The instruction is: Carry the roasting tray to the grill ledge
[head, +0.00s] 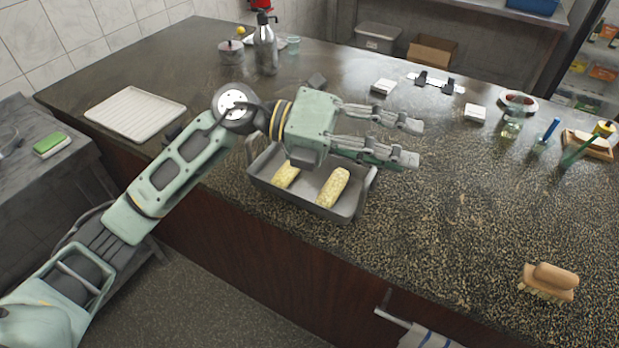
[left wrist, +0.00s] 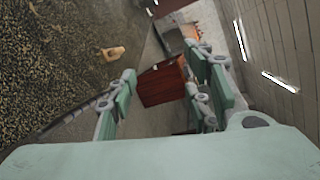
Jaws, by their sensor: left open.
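The grey roasting tray (head: 288,200) sits on the near edge of the speckled stone counter, with two yellow corn cobs in it, a shorter one (head: 286,175) and a longer one (head: 333,187). My left gripper (head: 412,142) is above the tray, its palm hiding part of the far rim. Its fingers are spread, empty, and point right past the tray's right handle (head: 367,178). In the left wrist view the open fingers (left wrist: 162,95) have nothing between them. My right gripper is not in view. I cannot pick out the grill ledge for certain.
A white ribbed tray (head: 135,112) lies at the left. A steel bottle (head: 265,48) and a pot (head: 231,52) stand behind. A towel bar (head: 392,312) sticks out below the edge.

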